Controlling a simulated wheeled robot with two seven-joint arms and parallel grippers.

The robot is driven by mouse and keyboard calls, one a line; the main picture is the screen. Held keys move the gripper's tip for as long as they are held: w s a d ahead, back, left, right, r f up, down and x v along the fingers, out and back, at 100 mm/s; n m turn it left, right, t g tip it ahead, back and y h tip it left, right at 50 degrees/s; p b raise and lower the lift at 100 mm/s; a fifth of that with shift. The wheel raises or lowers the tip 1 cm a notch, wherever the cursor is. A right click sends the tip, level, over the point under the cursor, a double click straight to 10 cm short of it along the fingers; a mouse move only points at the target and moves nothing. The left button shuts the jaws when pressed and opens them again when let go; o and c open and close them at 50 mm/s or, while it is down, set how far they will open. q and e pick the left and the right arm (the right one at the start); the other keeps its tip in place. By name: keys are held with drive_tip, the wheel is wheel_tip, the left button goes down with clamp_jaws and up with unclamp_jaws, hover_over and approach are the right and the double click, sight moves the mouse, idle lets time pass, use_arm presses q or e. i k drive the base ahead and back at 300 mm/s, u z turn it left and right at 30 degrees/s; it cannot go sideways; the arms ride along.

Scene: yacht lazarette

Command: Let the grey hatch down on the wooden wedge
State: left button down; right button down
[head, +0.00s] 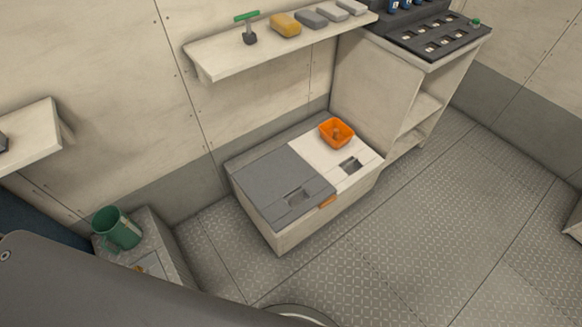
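The grey hatch (275,180) is the left lid of a low pale locker (310,222). It lies flat or nearly flat, with a recessed handle near its front edge. A small orange-brown piece (327,202), which looks like the wooden wedge, sits at the hatch's front right corner, at the locker rim. I cannot tell how far it goes under the lid or whether the lid rests on it. Neither of my grippers is in view.
A white lid (322,162) beside the grey hatch carries an orange tray (337,132) with a small brown item. Above is a wall shelf (225,67) with a scraper and several blocks. A green mug (117,230) stands at left. The floor in front is clear.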

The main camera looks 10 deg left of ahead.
sight(283, 187)
drive_tip(key=u, duration=0.05)
drive_tip(key=k, duration=0.5)
drive_tip(key=z, duration=1.35)
drive_tip(key=i, duration=1.15)
drive_tip(key=u, duration=1.9)
